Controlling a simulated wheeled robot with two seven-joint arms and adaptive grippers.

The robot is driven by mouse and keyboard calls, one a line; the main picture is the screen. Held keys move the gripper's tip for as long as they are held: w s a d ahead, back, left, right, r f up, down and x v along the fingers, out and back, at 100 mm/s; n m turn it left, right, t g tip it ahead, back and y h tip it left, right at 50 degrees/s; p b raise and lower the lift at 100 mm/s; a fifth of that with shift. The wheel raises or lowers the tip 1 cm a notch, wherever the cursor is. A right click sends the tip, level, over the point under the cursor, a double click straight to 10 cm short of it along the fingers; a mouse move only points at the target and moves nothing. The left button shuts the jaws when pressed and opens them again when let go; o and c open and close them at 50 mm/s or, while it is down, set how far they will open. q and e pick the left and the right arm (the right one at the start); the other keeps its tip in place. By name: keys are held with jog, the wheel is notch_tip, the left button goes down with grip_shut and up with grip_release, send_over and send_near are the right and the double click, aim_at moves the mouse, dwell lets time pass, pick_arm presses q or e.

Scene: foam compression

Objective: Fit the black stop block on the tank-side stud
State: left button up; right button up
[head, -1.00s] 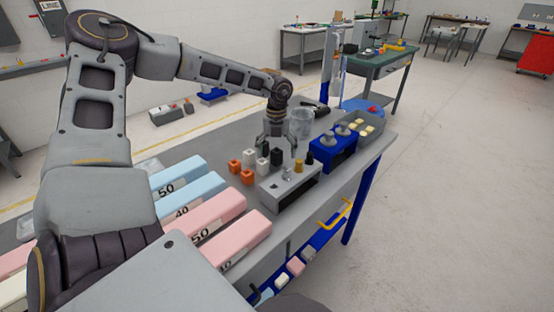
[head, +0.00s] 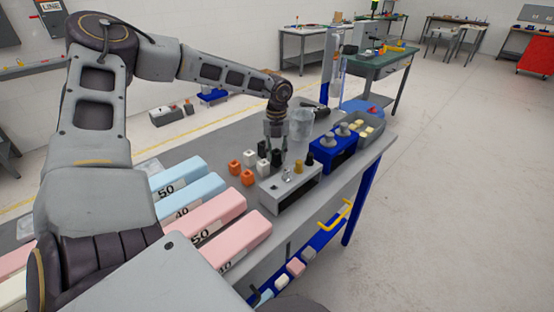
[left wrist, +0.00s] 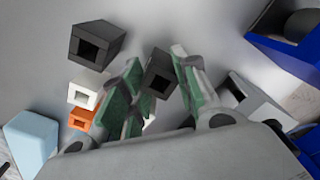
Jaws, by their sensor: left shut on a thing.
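My left gripper (head: 275,139) points down over the table and is shut on a black block (head: 276,158). In the left wrist view the held black block (left wrist: 160,72) sits between the green finger pads and shows a square hole. Another black block (left wrist: 93,44) with a square hole stands apart to its left. The grey stand (head: 285,197) is just in front of the gripper, with a small metal post, a yellowish piece and a dark piece on top. Which stud is the tank-side one I cannot tell. My right gripper is not in view.
White blocks (head: 250,157) and orange blocks (head: 248,177) stand left of the stand. A clear container (head: 301,124) is behind, and a blue fixture (head: 334,157) and grey bin (head: 371,131) are to the right. Pink and light blue foam bars lie in front left.

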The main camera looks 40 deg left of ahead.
pick_arm(q)
jog(key=shift+r, duration=0.3)
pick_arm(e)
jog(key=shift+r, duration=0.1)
pick_arm(q)
jog(key=shift+r+p, duration=0.7)
jog(key=shift+r, duration=1.3)
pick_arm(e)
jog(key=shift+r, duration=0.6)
pick_arm(q)
jog(key=shift+r, duration=0.1)
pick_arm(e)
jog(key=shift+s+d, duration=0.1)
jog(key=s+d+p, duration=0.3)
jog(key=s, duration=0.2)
pick_arm(q)
notch_tip(320, 180, up, 24)
jog(key=p, duration=1)
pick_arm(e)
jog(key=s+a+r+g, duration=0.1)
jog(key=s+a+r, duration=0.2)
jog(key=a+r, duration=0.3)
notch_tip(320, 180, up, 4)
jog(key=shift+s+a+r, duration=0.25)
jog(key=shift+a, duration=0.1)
